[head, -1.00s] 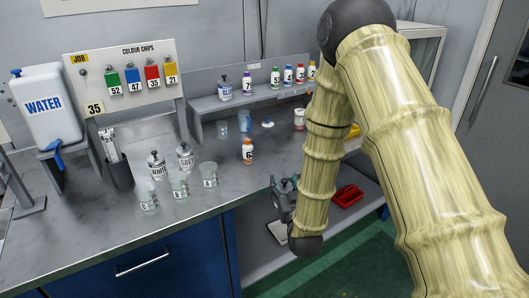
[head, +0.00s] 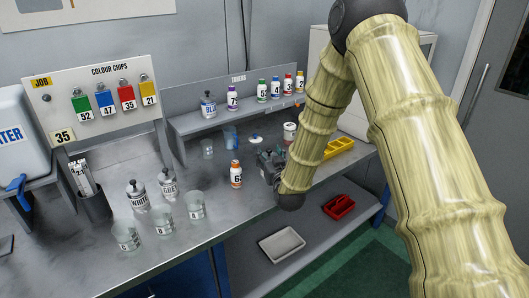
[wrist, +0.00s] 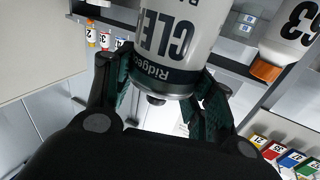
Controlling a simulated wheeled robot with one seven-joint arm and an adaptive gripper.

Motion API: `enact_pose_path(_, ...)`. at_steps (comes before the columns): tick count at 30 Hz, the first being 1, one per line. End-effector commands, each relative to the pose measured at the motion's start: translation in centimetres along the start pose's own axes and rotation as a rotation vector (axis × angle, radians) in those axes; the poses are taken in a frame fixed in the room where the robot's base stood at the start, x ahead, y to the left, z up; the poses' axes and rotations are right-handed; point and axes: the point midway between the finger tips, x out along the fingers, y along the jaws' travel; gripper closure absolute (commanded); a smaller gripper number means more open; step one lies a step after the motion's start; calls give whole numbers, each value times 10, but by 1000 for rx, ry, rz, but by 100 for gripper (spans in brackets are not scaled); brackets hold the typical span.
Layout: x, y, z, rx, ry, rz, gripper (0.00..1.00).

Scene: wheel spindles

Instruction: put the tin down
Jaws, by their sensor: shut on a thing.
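The tin (wrist: 180,28) is a pale grey can with dark lettering starting "CLE" and a dark band in the wrist view. My gripper (wrist: 165,95) is shut on it, with one dark green finger on each side. In the head view my gripper (head: 268,165) is at the bench's right part, just right of the orange-capped bottle 63 (head: 236,175). There the held tin is hidden, and I cannot tell whether it touches the bench.
Clear beakers (head: 196,207) and the WHITE (head: 138,196) and GREY (head: 168,185) tins stand left. A shelf with several toner bottles (head: 233,98) runs behind. Bare bench (head: 250,205) lies in front.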

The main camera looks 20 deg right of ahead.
Motion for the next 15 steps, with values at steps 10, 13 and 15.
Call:
enact_pose_path(10, 64, 12, 3, 0, 2, -2, 92)
enact_pose_path(13, 74, 13, 4, 0, 2, -3, 92)
enact_pose_path(15, 77, 13, 6, 0, 2, -4, 92)
